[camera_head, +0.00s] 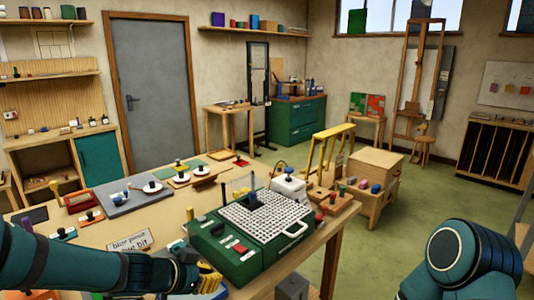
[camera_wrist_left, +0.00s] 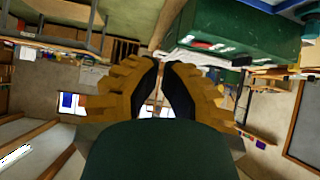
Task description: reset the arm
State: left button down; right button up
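My left arm comes in from the lower left in the head view. Its yellow-fingered left gripper (camera_head: 210,280) is by the front edge of the workbench (camera_head: 283,262), just left of the green machine and partly cut off by the bottom of the picture. In the left wrist view the left gripper (camera_wrist_left: 165,68) shows two yellow ribbed fingers with black inner pads. A narrow gap lies between them, with nothing held. Part of my right arm shows at the lower right of the head view; its gripper is out of view.
The green machine (camera_head: 240,262) with a white grid top stands on the bench. A lettered card (camera_head: 130,243), a grey board (camera_head: 125,205) and small knobbed tools lie left of it. A wooden box stand (camera_head: 376,164) is beyond the bench. Green floor on the right is clear.

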pick_arm(q)
jog(key=s+d+f+n+g, duration=0.1)
jog(key=s+f+n, duration=0.15)
jog(key=f, duration=0.55)
jog(key=s+d+f+n+g, duration=0.1)
jog(key=s+d+f+n, duration=0.15)
jog(key=f, duration=0.55)
jog(key=s+f+n+g+y+b, duration=0.1)
jog(key=s+f+n+g+y, duration=0.2)
jog(key=s+f, duration=0.9)
notch_tip(320, 180, down, 2)
jog(key=shift+a+n+g, duration=0.3)
jog(key=shift+n, duration=0.5)
